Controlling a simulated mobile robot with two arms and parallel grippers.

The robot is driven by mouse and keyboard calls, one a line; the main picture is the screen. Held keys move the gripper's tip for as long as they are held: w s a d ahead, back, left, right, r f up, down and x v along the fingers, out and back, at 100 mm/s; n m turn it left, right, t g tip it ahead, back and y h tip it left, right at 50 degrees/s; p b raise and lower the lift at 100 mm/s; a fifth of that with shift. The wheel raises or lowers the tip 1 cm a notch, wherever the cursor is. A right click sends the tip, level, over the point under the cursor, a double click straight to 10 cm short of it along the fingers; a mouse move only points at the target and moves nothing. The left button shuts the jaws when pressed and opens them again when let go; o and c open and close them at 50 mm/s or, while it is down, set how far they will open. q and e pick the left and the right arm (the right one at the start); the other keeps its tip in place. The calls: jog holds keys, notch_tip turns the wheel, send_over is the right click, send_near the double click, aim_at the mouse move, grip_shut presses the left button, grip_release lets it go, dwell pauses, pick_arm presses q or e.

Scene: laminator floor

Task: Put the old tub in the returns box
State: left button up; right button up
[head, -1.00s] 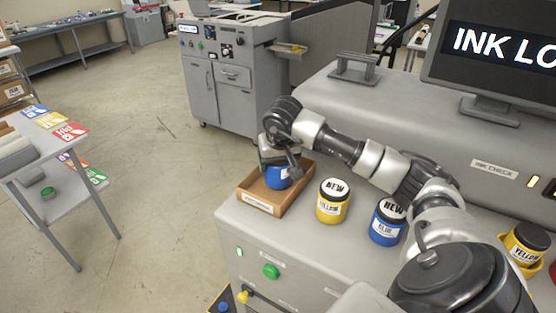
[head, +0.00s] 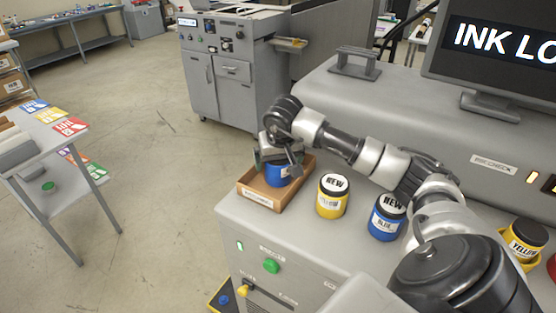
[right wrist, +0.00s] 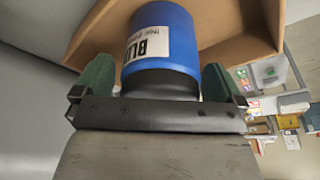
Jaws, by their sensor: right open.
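The old tub is a blue tub (head: 276,176) with a dark lid, standing inside the returns box. In the right wrist view the blue tub (right wrist: 162,40) shows a white label reading BLUE. The returns box (head: 258,198) is a shallow brown tray on the grey machine top; its wall also shows in the right wrist view (right wrist: 235,50). My right gripper (head: 277,158) is just above the tub. Its green-padded fingers stand apart on either side of the dark lid, with gaps showing. My left gripper is not in view.
A yellow tub (head: 331,197) and a blue tub (head: 386,218), both with NEW lids, stand right of the box. Another yellow tub (head: 525,240) sits in a holder at far right. A monitor (head: 490,60) stands behind. A side table (head: 40,140) is at left.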

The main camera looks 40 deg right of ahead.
jog(key=b+v, duration=0.2)
jog(key=v, duration=0.9)
jog(key=shift+s+r, duration=0.1)
jog(key=shift+r, duration=0.25)
